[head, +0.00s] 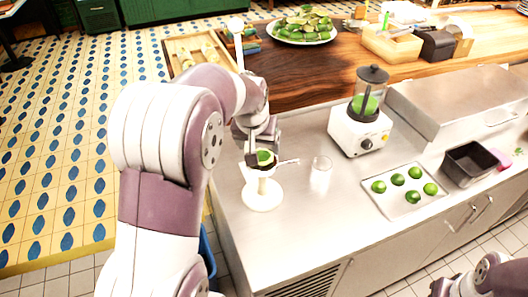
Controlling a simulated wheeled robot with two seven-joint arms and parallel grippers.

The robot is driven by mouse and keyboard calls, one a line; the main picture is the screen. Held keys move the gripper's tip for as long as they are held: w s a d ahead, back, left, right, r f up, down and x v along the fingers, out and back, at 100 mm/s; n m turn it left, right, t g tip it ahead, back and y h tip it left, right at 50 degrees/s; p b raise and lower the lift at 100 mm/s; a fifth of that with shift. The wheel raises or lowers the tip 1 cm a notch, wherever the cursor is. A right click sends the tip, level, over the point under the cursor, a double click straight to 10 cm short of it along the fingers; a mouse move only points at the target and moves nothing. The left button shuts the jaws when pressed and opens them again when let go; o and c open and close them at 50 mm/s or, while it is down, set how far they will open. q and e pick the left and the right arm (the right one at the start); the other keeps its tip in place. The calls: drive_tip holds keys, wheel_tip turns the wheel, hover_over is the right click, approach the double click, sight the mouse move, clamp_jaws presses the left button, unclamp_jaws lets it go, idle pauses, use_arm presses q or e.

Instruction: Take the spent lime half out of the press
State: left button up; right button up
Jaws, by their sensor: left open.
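The press (262,195) is white with a round base and a tall post topped by a white knob (236,24). It stands near the left edge of the steel counter. A green lime half (264,157) shows in its cup, cut face or inside partly visible. My left gripper (258,150) is open right at the cup, with its fingers close around the lime half; I cannot tell whether they touch it. My left arm hides part of the press. My right arm shows only at the lower right corner, and its gripper fingers are not clearly visible.
A clear glass (321,173) stands just right of the press. A blender (361,120) is behind it. A white tray (408,207) with several limes and a dark metal pan (469,163) are further right. A plate of greens (302,40) sits on the wooden counter.

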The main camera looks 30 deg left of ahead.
sight(261, 152)
use_arm(q)
drive_tip(key=p+x, duration=0.1)
drive_tip(key=x, duration=0.3)
drive_tip(key=shift+w+f, duration=0.3)
drive_tip(key=shift+f, duration=0.15)
drive_tip(key=shift+s+r, duration=0.1)
drive_tip(key=c, duration=0.8)
